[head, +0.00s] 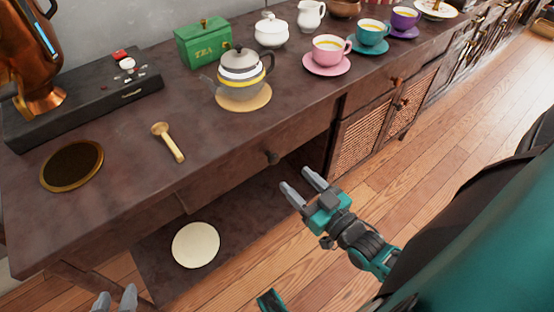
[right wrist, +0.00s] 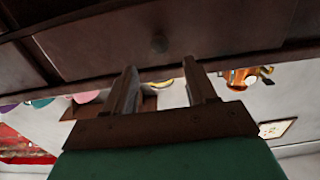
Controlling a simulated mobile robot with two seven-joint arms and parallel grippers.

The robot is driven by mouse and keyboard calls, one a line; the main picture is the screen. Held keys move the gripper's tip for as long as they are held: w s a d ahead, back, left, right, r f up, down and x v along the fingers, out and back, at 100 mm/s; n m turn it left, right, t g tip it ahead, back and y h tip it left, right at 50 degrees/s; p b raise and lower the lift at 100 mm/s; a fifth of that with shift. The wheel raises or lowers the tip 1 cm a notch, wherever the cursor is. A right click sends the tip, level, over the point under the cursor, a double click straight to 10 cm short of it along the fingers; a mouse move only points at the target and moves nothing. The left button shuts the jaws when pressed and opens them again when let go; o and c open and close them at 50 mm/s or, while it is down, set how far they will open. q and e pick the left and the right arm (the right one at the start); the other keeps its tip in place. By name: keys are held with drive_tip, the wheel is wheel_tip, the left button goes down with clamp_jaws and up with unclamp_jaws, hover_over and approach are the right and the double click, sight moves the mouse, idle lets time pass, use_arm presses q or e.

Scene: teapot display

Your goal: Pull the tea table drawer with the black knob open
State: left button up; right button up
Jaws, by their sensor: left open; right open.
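The tea table (head: 110,205) has a dark brown drawer (head: 235,178) in its front, with a small round black knob (head: 271,157). The drawer front looks flush with the table, so it appears closed. My right gripper (head: 298,184) is open and empty, just in front of the knob and a little below and right of it in the head view. In the right wrist view the knob (right wrist: 158,43) lies beyond the gap between the two fingers (right wrist: 161,72), apart from them. My left gripper (head: 115,298) is open at the bottom left edge, partly cut off.
A pale round disc (head: 196,245) lies on the low shelf. Woven cabinet doors (head: 362,132) are to the right. The wooden floor is clear.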

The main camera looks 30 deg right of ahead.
sight(276, 160)
drive_tip(key=w, duration=0.2)
drive_tip(key=w+b, duration=0.1)
drive_tip(key=w, duration=0.5)
drive_tip(key=shift+w+a, duration=0.15)
drive_tip(key=shift+a, duration=0.15)
clamp_jaws()
